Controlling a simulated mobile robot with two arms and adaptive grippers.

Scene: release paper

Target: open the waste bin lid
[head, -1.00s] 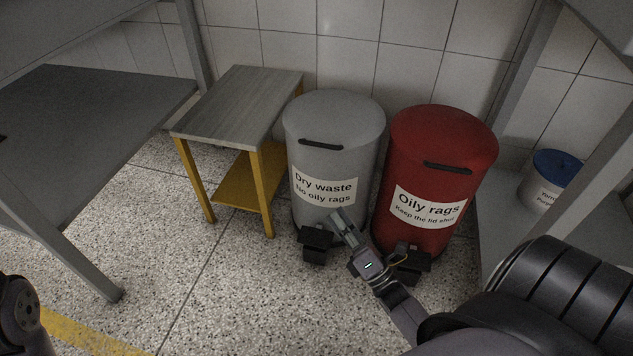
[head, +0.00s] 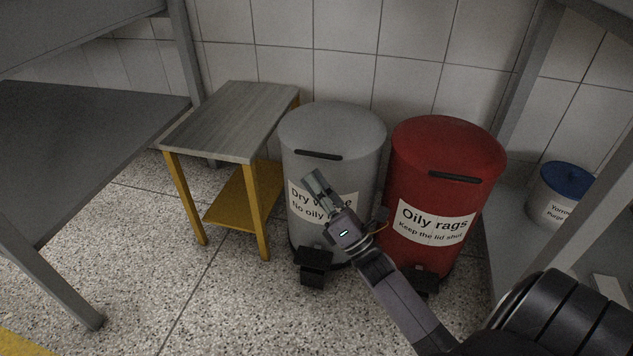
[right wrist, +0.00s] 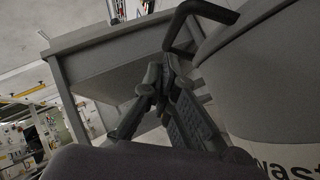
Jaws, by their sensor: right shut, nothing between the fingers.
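The grey waste bin (head: 350,168) has a label about dry waste and no oily rags, a domed lid (head: 335,120) that is down, a black handle (head: 318,155) and a black foot pedal (head: 313,262). The handle also shows in the right wrist view (right wrist: 212,12), just beyond my fingertips. My right gripper (head: 314,180) is shut and empty in front of the bin, a little below the handle and covering part of the label. It also shows in the right wrist view (right wrist: 163,68). I cannot tell whether it touches the bin. My left gripper is out of view.
A red bin (head: 447,150) for oily rags, lid down, stands close on the right. A small wooden-topped table (head: 228,120) with yellow legs stands on the left. A blue-lidded tub (head: 560,190) sits far right. The speckled floor (head: 225,315) in front is clear.

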